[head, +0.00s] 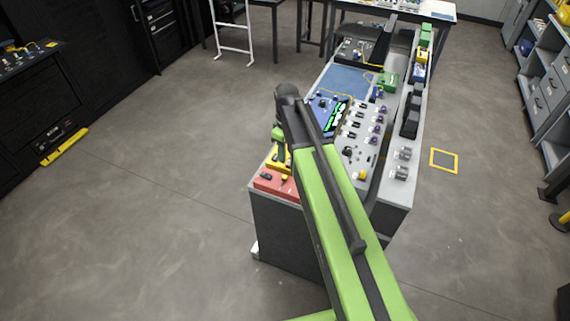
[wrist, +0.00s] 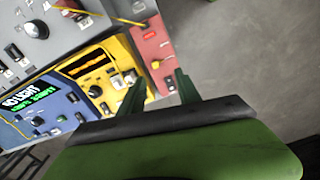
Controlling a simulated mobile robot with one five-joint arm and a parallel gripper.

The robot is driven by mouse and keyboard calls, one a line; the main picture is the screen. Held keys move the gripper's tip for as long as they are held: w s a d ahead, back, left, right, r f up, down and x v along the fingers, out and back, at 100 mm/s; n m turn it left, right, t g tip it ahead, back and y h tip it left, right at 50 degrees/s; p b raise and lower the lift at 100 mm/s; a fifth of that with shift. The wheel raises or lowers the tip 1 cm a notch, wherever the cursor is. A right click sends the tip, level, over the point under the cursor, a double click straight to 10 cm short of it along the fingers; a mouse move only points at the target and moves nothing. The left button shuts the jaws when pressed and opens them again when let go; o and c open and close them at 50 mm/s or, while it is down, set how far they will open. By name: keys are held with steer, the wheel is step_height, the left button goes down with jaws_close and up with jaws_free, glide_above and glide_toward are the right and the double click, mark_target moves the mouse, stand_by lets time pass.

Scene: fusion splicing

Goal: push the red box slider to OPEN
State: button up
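The red box (head: 268,183) sits at the near left corner of the bench top in the head view. In the wrist view the red box (wrist: 150,38) runs from top centre down between my fingers, with a small pale yellow knob (wrist: 155,64) on its face. Which small part is its slider, and its setting, I cannot read. My gripper (wrist: 158,80) has its two green fingers spread apart with nothing between them, over the lower end of the red box. In the head view my gripper (head: 280,152) points down, above the yellow box, and partly hides it.
The yellow box (wrist: 108,72) stands right beside the red one, and the blue box with a lit green display (wrist: 30,98) beyond it. A grey panel with knobs (head: 358,150) fills the bench's right side. Open floor (head: 150,210) lies left of the bench.

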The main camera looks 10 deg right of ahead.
steer(key=w+r+n, duration=0.2)
steer(key=w, duration=0.1)
steer(key=b, duration=1.7)
glide_toward(284, 177)
step_height(284, 177, down, 9)
steer(key=shift+w+d+r, duration=0.1)
steer(key=shift+r, duration=0.1)
jaws_close()
